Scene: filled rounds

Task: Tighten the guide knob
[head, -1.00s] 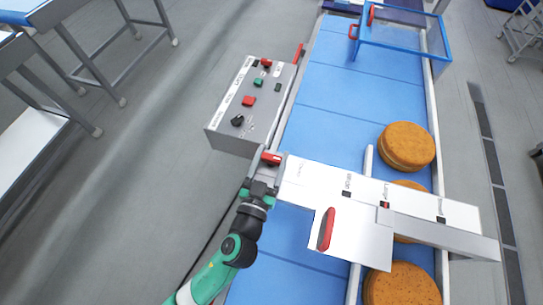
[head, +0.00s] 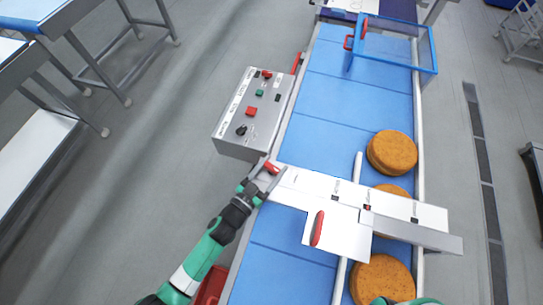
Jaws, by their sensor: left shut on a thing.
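The guide is a white plate assembly (head: 298,181) lying across the blue conveyor (head: 340,107), with printed size marks and a small red pointer (head: 367,208). A red knob (head: 273,168) sits at its left end, at the conveyor's edge. My left gripper (head: 268,171) is shut on this knob; its jaws hide part of it. A larger red handle (head: 318,228) stands on the near plate, apart from the gripper. My right gripper is out of view; only a bit of my green arm shows at the bottom edge.
Round orange-brown cakes (head: 392,153) lie on the belt's right lane beside a pale rail (head: 353,205), one partly under the guide. A grey control box (head: 253,113) with buttons and a black dial stands left of the belt. A blue-framed clear guard (head: 395,47) covers the far end.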

